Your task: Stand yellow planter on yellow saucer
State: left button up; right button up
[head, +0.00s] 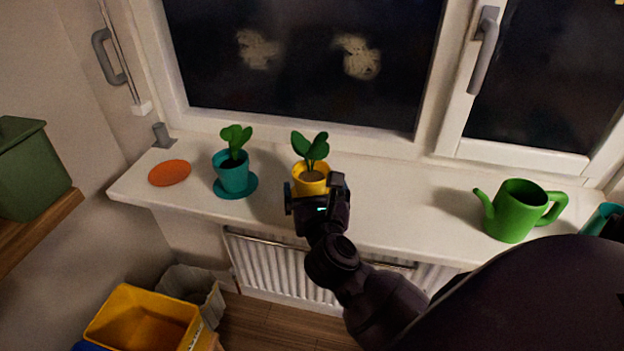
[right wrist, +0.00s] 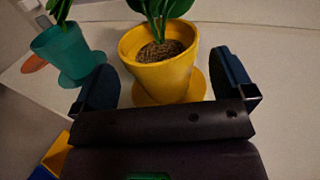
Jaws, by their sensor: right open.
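The yellow planter (head: 309,181) with a green leafy plant is on the white windowsill, left of the middle in the head view. In the right wrist view the yellow planter (right wrist: 160,72) appears upright on the yellow saucer (right wrist: 200,86), whose rim shows at its right and front. In the head view the saucer is hidden. My right gripper (head: 318,190) is at the front of the planter. In the right wrist view its fingers (right wrist: 168,82) are spread, one on each side of the planter and apart from it. My left gripper is not in view.
A teal planter (head: 233,177) stands on a teal saucer (head: 238,192) to the left. An orange saucer (head: 170,173) lies empty farther left. A green watering can (head: 514,212) stands at the right. The sill between planter and can is clear. The window is behind.

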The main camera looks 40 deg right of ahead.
jog(key=s+a+f+n+t+y, duration=0.1)
jog(key=s+a+n+t+y, duration=0.2)
jog(key=n, duration=0.6)
jog(key=s+a+f+n+t+y, duration=0.25)
jog(key=s+n, duration=0.25)
jog(key=n, duration=0.5)
jog(key=s+d+f+n+g+y, duration=0.1)
jog(key=s+f+n+g, duration=0.3)
jog(key=f+n, duration=0.6)
jog(key=s+d+f+n+g+y, duration=0.1)
jog(key=s+f+n+g, duration=0.4)
jog(key=f+n, duration=0.5)
jog(key=n+g, duration=0.1)
jog(key=n, duration=0.2)
jog(key=shift+s+d+f+n, duration=0.15)
jog(key=shift+d+f+n, duration=0.15)
jog(key=shift+f, duration=0.1)
jog(key=shift+g+y, duration=0.25)
